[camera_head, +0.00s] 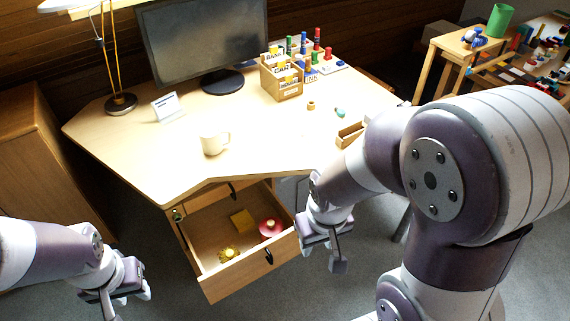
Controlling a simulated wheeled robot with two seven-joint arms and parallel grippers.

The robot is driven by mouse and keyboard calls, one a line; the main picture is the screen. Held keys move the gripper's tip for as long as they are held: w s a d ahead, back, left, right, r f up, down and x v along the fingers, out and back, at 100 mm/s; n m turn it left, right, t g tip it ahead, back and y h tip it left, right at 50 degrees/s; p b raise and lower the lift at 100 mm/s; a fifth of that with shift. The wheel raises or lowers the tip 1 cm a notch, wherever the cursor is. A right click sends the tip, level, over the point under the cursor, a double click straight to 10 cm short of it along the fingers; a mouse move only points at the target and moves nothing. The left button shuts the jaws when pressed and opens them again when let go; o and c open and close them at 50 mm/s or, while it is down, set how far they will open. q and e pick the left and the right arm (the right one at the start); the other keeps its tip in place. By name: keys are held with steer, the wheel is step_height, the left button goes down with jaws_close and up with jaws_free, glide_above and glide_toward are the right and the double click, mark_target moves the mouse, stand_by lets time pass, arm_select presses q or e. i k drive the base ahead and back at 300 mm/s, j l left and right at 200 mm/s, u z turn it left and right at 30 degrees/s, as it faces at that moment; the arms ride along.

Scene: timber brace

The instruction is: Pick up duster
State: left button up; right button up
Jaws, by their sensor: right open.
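I cannot tell for sure which thing is the duster. An open drawer (215,270) under the desk holds a yellow block (242,220), a round pink-red item (270,227) and a small yellow item (228,254). My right gripper (322,257) is open and empty, just right of the drawer's front corner, pointing down. My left gripper (122,298) is at the lower left, well left of the drawer. Its fingers run near the bottom edge of the picture, and its opening is unclear.
The desk (170,170) carries a monitor (205,40), a lamp (121,103), a white mug (215,143), a small white stand (168,107), a wooden file box (283,75) and an open wooden tray (350,134). A cabinet (40,160) stands left. A cluttered shelf (500,75) stands right.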

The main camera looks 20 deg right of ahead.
mark_target(227, 254)
steer(key=z, duration=0.7)
steer(key=i+j+z, duration=0.1)
steer(key=j+z, duration=0.15)
steer(key=z, duration=0.25)
steer(key=j+z, duration=0.25)
steer(key=z, duration=0.2)
steer(key=j+z, duration=0.3)
steer(key=z, duration=0.2)
steer(key=j+z, duration=0.25)
steer(key=z, duration=0.25)
steer(key=k+j+z, duration=0.1)
steer(key=j, duration=0.25)
steer(key=k+j, duration=0.1)
steer(key=j, duration=0.25)
steer(key=k+j+z, duration=0.15)
steer(key=j, duration=0.2)
steer(key=k+j, duration=0.1)
steer(key=j, duration=0.25)
steer(key=z, duration=0.05)
